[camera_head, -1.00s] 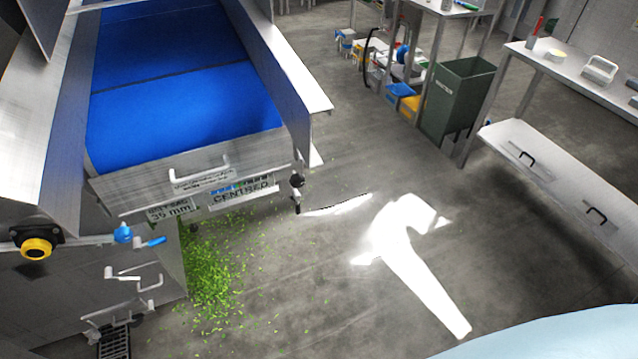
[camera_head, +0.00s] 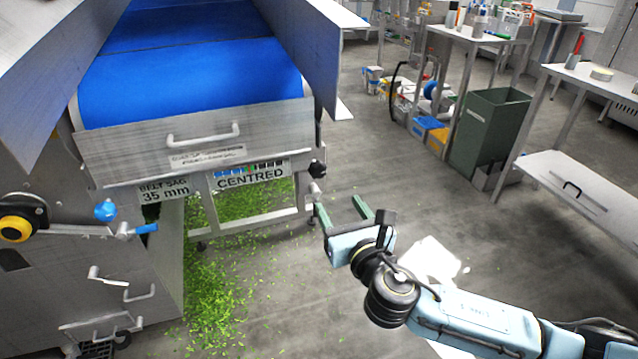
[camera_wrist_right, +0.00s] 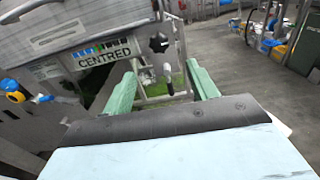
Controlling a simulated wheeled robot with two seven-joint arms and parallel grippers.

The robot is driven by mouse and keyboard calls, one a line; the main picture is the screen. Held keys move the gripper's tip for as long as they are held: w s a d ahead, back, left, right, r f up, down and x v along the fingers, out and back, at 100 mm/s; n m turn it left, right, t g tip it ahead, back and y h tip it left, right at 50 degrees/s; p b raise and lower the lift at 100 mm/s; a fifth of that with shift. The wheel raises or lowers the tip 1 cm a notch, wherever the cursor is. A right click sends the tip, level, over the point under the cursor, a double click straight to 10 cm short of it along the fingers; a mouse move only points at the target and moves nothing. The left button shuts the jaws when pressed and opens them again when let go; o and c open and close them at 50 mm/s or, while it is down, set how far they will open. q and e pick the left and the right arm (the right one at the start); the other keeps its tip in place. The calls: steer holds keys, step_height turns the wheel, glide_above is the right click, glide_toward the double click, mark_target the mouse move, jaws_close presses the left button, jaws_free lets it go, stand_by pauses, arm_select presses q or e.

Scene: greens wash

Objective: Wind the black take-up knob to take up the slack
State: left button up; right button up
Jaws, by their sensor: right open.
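The black take-up knob (camera_head: 318,169) sits at the right end of the conveyor's front, right of the CENTRED sign. In the right wrist view the star-shaped knob (camera_wrist_right: 158,43) shows ahead of my fingers, near the middle, with a light-coloured fitting below it. My right gripper (camera_head: 342,208) is open and empty, just below and to the right of the knob, apart from it. In the wrist view its green fingers (camera_wrist_right: 162,84) stand wide on either side. The blue belt (camera_head: 190,85) lies behind the front plate, and the sag sign (camera_head: 164,190) reads 35 mm. My left gripper is not in view.
Green leaf scraps (camera_head: 215,300) cover the floor below the conveyor. A blue ball-shaped handle (camera_head: 106,210) and a yellow-and-black knob (camera_head: 16,229) are at left. A green bin (camera_head: 484,130) and metal tables stand at right.

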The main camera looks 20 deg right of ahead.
mark_target(319, 172)
steer(key=w+b, duration=0.1)
steer(key=w, duration=0.3)
steer(key=w+b, duration=0.1)
steer(key=w, duration=0.3)
steer(key=w+b, duration=0.1)
steer(key=w, duration=0.3)
steer(key=shift+a+r, duration=0.1)
steer(key=shift+a, duration=0.15)
arm_select(q)
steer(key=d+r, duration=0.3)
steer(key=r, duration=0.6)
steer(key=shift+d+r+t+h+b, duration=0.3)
steer(key=shift+b, duration=0.05)
arm_select(e)
steer(key=shift+w, duration=0.6)
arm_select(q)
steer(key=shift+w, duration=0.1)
arm_select(e)
steer(key=shift+r, duration=0.1)
steer(key=c, duration=1)
